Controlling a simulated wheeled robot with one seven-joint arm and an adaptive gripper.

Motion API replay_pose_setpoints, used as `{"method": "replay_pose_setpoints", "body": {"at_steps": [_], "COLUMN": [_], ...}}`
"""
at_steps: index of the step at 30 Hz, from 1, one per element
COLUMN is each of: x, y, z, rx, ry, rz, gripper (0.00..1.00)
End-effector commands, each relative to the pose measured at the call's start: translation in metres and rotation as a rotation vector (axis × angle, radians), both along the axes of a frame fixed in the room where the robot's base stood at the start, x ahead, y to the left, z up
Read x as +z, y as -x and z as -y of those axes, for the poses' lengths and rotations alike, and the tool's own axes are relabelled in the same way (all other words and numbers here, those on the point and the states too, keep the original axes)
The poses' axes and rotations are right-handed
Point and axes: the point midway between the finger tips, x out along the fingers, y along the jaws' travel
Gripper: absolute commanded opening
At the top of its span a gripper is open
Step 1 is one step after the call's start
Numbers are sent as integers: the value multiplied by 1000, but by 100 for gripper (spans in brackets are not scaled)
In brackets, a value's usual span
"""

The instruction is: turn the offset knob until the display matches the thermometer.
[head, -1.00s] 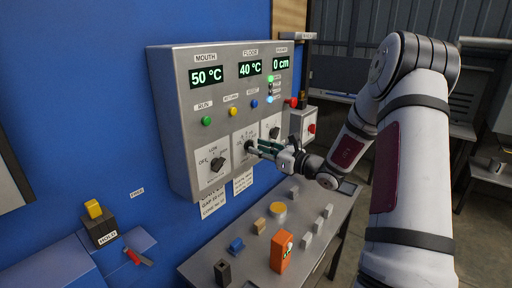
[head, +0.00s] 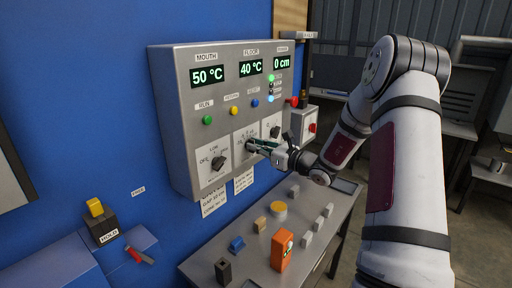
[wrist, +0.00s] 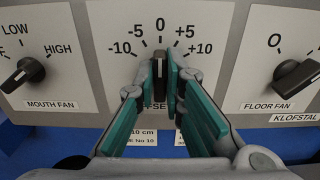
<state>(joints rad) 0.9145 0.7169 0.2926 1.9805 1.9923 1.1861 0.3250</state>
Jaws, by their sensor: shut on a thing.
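The dark offset knob (wrist: 161,78) sits under a scale from -10 to +10. It stands about upright below the 0. My gripper (wrist: 163,85) has its teal fingers on both sides of the knob, shut on it; they hide part of the knob and its label. In the head view my gripper (head: 252,146) reaches the middle dial of the grey panel (head: 176,120). The mouth display (head: 207,75) reads 50 °C and the floor display (head: 250,69) reads 40 °C. An orange handheld device (head: 281,250), perhaps the thermometer, stands on the table; its reading is too small to tell.
The mouth fan knob (wrist: 24,73) is left of my gripper and the floor fan knob (wrist: 297,80) is right. Green, yellow and blue buttons sit above.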

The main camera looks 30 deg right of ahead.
Motion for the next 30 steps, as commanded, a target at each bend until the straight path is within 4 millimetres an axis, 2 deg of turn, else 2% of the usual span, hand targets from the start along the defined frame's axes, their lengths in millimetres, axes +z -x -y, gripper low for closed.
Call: {"method": "replay_pose_setpoints", "body": {"at_steps": [8,21,30], "x": [0,0,1], "y": [-2,-3,-2], "z": [-2,-3,-4], "rx": [3,3,4], "ry": [99,373,471], "rz": [40,142,178], "gripper": [0,0,0]}}
